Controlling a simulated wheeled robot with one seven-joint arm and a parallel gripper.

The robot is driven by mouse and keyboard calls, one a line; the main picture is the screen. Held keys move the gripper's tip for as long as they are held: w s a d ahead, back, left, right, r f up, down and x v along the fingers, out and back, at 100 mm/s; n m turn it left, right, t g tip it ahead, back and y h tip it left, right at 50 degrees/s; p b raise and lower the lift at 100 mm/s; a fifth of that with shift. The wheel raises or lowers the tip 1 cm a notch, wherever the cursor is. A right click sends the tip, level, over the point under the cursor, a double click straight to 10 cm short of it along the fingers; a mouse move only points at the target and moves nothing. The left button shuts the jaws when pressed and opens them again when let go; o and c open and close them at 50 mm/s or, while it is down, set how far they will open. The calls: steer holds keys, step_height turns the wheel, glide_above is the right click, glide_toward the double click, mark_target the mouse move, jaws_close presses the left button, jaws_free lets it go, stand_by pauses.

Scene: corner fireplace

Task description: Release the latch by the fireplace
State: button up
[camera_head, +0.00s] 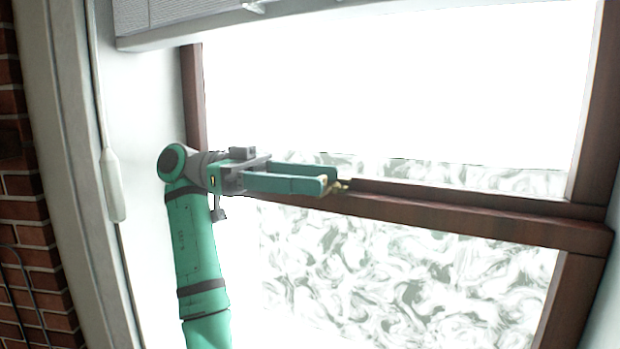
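A small brass-coloured latch (340,186) sits on the dark brown middle rail of the window, near the centre of the head view. My gripper (331,178) is at the latch, with its two green fingers pointing right along the rail. The fingers are apart, one behind the other in this view. The fingertips overlap the latch and hide part of it. I cannot tell whether they touch it.
The window's brown rail (450,214) runs across, with bright panes above and below. A white blind (180,12) hangs at the top left. A cord with a pale tassel (114,185) hangs at the left, near a red brick wall (35,235).

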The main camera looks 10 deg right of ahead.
mark_target(326, 182)
steer(key=shift+t, duration=0.3)
